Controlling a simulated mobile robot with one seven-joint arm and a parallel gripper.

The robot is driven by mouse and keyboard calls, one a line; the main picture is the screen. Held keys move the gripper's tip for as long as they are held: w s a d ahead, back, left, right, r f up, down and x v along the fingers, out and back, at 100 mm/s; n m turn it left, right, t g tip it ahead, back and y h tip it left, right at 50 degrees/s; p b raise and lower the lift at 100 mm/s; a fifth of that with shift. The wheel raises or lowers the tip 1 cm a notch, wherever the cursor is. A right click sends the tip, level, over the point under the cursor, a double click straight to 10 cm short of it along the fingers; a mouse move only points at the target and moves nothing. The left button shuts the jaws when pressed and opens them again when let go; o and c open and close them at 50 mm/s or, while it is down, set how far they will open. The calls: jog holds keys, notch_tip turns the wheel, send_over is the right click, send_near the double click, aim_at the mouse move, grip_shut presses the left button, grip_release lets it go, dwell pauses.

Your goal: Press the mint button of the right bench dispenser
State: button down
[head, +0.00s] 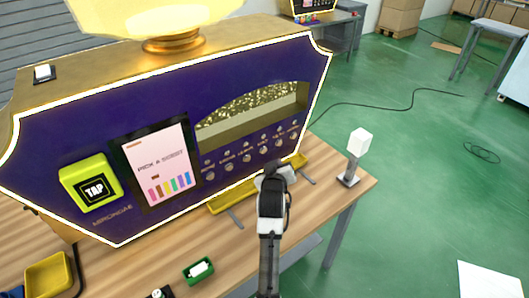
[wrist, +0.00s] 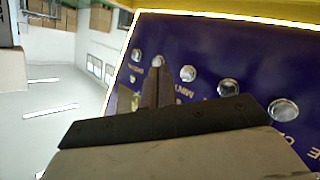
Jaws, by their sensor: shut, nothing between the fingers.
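The dispenser (head: 100,130) is a large navy machine with a glowing edge on a wooden bench. A row of round silver buttons (head: 246,157) runs along its lower right front, with small labels too blurred to read here. In the wrist view, a label that seems to read mint, inverted and partly hidden, lies by a silver button (wrist: 188,73). My gripper (head: 271,176) is shut and empty in front of the lower right panel. In the wrist view its fingertips (wrist: 157,70) overlap another button (wrist: 158,61), left of that one. I cannot tell whether they touch it.
A yellow TAP pad (head: 94,190) and a screen (head: 157,165) are on the front's left. A yellow tray (head: 232,197) lies below the buttons. A white block on a stand (head: 359,141) stands at the bench's right end. Green floor beyond is mostly open, with a cable.

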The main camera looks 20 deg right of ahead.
jog(key=shift+w+a, duration=0.35)
jog(key=shift+w, duration=0.55)
jog(key=shift+w+a, duration=0.3)
jog(key=shift+w, duration=0.6)
jog(key=shift+w, duration=0.1)
dwell(0.6)
jog(key=shift+w+a, duration=0.15)
jog(key=shift+w, duration=0.15)
jog(key=shift+w+a, duration=0.15)
jog(key=shift+w, duration=0.3)
dwell(0.6)
jog(key=shift+s, duration=0.15)
jog(key=shift+s+d+p, duration=0.3)
jog(key=shift+s, duration=0.4)
jog(key=shift+s+d+p, duration=0.2)
jog(key=shift+s+d, duration=0.1)
jog(key=shift+s, duration=0.5)
jog(key=shift+s+d+p, duration=0.25)
jog(key=shift+s, duration=0.5)
jog(key=shift+s+d+p, duration=0.2)
jog(key=shift+s+d, duration=0.1)
jog(key=shift+s, duration=0.5)
